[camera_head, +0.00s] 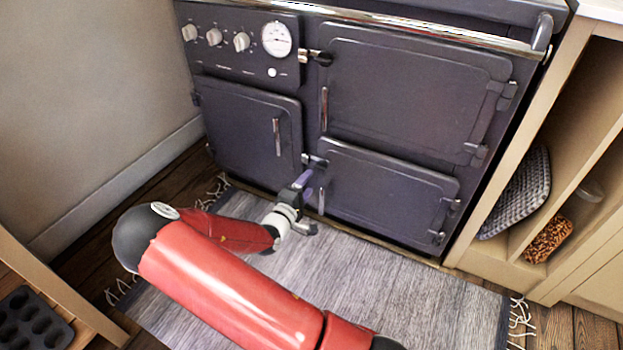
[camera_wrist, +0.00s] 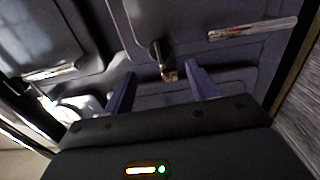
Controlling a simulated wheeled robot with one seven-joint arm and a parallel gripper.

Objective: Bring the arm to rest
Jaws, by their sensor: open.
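My red arm reaches in over the rug in the head view. My gripper (camera_head: 304,180) is in front of the dark range cooker (camera_head: 258,83), near the latch and handle of the lower right door (camera_head: 385,195). In the wrist view my gripper (camera_wrist: 160,88) has its two purple fingers spread apart, with nothing held between them. A door latch (camera_wrist: 160,62) shows beyond and between the fingertips. A metal door handle (camera_wrist: 252,29) lies above the right finger. Whether a fingertip touches the cooker I cannot tell. All the cooker doors in the head view look shut.
A grey fringed rug (camera_head: 400,295) covers the floor before the cooker. An open wooden shelf unit (camera_head: 560,110) with a woven grey item (camera_head: 520,195) stands at right. A muffin tin (camera_head: 32,320) sits at lower left. A plain wall (camera_head: 85,100) is at left.

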